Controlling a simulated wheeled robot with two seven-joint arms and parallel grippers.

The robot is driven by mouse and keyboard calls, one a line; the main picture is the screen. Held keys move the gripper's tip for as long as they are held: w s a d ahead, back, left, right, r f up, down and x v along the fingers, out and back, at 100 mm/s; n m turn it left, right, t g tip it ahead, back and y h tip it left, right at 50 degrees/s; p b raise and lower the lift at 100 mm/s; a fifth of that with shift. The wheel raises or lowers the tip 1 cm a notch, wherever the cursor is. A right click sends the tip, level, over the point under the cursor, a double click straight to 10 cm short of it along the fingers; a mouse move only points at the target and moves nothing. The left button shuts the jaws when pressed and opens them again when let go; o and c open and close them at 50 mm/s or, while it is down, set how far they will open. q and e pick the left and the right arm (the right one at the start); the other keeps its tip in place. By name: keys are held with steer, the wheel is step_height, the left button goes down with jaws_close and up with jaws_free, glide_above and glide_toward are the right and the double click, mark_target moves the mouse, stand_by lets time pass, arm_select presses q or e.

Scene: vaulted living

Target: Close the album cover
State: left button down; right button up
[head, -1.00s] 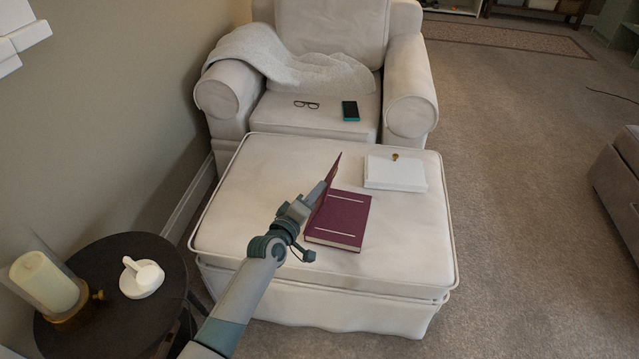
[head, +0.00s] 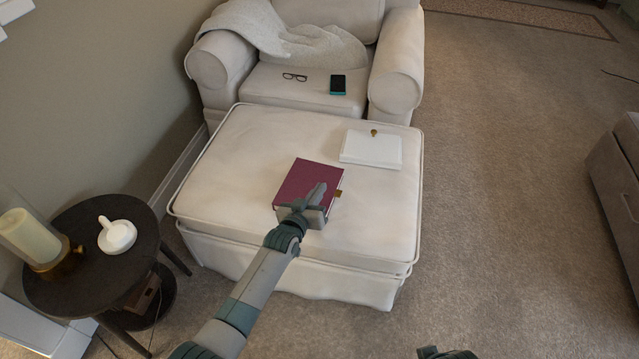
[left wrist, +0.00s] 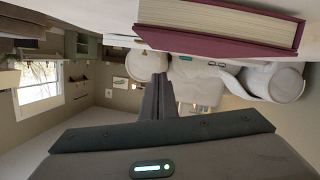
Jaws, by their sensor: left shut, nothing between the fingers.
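The maroon album (head: 301,182) lies on the ottoman with its cover down flat over the pages. In the left wrist view the picture is upside down; the cover (left wrist: 215,46) runs along the cream page block (left wrist: 220,18). My left gripper (head: 319,190) is shut and empty, over the front right part of the album. Its shut fingers also show in the left wrist view (left wrist: 158,100). I cannot tell whether they touch the cover. A dark part of my right gripper (head: 446,353) just shows at the bottom edge; its fingers cannot be made out.
A white box (head: 371,150) with a small brass knob sits behind right on the ottoman (head: 375,215). A round side table (head: 85,285) with a candle lamp stands left.

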arm_select(q)
steer(key=shift+s+d+f, duration=0.1)
steer(key=shift+d+f, duration=0.05)
steer(key=shift+f, duration=0.35)
steer(key=shift+d+f+b, duration=0.3)
steer(key=shift+f, duration=0.35)
arm_select(e)
steer(key=shift+w+a+f+t, duration=0.15)
steer(key=shift+w+a+t, duration=0.3)
steer(key=shift+a, duration=0.2)
arm_select(q)
steer(key=shift+s, duration=0.15)
